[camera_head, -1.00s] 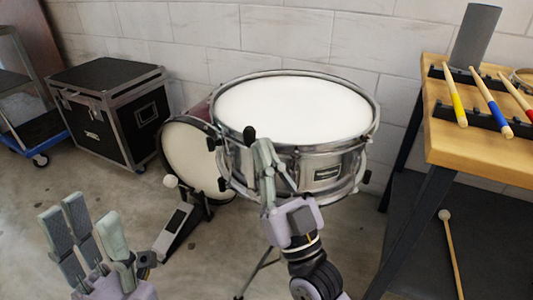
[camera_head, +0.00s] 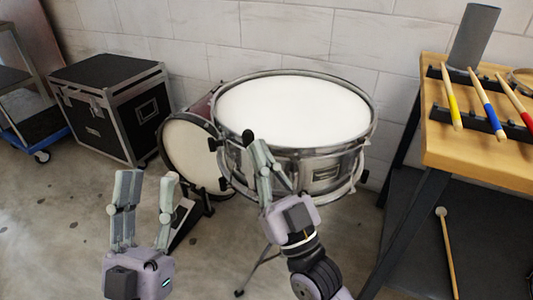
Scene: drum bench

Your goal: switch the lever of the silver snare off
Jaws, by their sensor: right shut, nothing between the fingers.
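The silver snare (camera_head: 320,172) stands in the middle on a stand, with a white head and chrome rim. A small dark knob (camera_head: 248,136), which looks like its lever's end, shows at the front left rim. My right gripper (camera_head: 258,152) is shut and empty, its fingertips right by this knob and in front of the drum's shell. I cannot tell whether they touch the knob, and they hide the rest of the lever. My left gripper (camera_head: 147,178) is open and empty, upright at the lower left, apart from the snare.
A bass drum (camera_head: 190,155) with a pedal stands behind left of the snare. A black case (camera_head: 110,110) and a cart (camera_head: 35,125) are farther left. A wooden table (camera_head: 460,150) with colored sticks is at right; a mallet (camera_head: 448,250) lies below.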

